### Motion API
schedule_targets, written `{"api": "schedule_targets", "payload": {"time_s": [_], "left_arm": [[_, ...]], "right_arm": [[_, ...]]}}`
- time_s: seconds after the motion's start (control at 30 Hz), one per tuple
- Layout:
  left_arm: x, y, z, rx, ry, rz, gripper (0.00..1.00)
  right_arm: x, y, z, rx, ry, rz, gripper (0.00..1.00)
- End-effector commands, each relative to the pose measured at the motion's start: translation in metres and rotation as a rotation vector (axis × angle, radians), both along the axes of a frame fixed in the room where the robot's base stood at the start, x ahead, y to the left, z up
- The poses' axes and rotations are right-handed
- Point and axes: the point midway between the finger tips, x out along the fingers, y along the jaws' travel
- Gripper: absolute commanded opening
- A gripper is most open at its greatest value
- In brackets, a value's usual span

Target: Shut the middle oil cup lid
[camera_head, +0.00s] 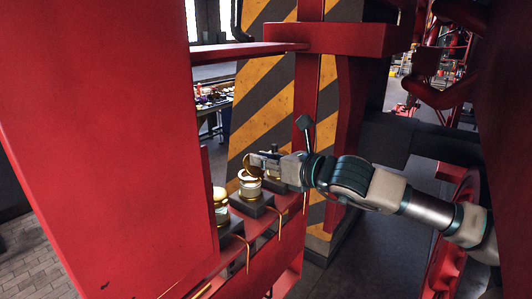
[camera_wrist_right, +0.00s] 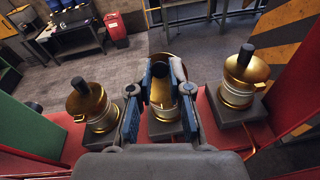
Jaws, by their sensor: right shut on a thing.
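The middle oil cup (camera_head: 250,187) is a brass cup on a dark block in a row on a red beam. My right gripper (camera_wrist_right: 165,90) reaches in from the right in the head view and is closed around the knob; the fingers partly hide the contact. My left gripper is not in view.
Brass cups with black-knobbed lids stand on both sides, left (camera_wrist_right: 90,105) and right (camera_wrist_right: 240,80) in the wrist view. A large red panel (camera_head: 110,130) fills the head view's left. A striped yellow-black pillar (camera_head: 270,95) stands behind the row.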

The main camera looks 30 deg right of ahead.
Motion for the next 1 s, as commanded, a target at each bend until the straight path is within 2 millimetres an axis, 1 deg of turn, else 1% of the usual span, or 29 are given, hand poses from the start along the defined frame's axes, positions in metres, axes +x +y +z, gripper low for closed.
{"api": "schedule_targets", "payload": {"time_s": [0.03,0.1,0.23,0.7,1.0], "left_arm": [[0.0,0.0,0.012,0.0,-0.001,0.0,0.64],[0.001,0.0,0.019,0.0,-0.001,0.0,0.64],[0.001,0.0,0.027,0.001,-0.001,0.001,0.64],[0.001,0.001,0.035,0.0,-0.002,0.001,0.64],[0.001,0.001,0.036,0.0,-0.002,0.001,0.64]], "right_arm": [[0.003,0.0,0.006,-0.014,0.037,-0.003,0.0],[0.006,0.001,0.006,-0.037,0.092,-0.003,0.0],[0.012,0.004,0.004,-0.086,0.203,-0.004,0.0],[0.033,0.013,-0.005,-0.247,0.59,-0.002,0.0],[0.04,0.016,-0.011,-0.31,0.748,-0.001,0.0]]}}
